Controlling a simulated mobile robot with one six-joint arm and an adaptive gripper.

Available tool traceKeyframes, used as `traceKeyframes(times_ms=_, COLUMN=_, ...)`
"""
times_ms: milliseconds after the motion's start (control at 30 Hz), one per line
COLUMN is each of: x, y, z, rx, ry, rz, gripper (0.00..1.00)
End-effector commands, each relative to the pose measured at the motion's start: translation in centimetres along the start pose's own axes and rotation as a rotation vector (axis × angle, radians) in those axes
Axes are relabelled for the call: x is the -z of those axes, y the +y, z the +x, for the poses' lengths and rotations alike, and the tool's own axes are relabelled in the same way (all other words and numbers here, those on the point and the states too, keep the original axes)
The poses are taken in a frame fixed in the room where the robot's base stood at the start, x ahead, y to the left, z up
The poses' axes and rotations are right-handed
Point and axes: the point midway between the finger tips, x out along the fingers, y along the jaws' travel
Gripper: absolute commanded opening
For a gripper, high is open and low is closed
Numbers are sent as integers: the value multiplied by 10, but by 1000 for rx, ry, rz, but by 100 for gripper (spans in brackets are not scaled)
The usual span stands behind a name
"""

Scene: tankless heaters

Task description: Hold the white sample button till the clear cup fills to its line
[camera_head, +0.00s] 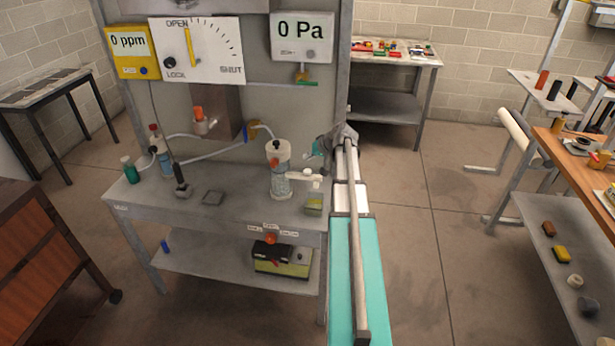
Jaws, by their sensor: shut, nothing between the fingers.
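A clear, cup-like vessel (280,186) stands upright on the grey bench under a white cylinder (277,152) with a red-orange spot. The picture is too small to show a fill line or a liquid level. A small white fitting (308,174) sticks out to the right of the vessel; I cannot tell whether it is the sample button. My gripper (320,149) is shut and empty, up and to the right of the vessel and above the white fitting. It looks apart from both, though depth is hard to judge. My arm hides the bench's right end.
A panel behind carries a "0 ppm" meter (133,51), an OPEN/SHUT dial (202,49) and a "0 Pa" display (302,37).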

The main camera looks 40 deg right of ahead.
Motion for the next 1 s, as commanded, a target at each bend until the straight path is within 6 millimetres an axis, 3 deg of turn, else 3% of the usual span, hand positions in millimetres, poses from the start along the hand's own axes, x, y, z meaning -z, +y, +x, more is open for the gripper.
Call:
traceKeyframes(times_ms=400, x=-16, y=16, z=22, rx=0, ry=0, rz=0, gripper=0)
traceKeyframes(times_ms=1000, x=-18, y=18, z=24, rx=0, ry=0, rz=0, gripper=0)
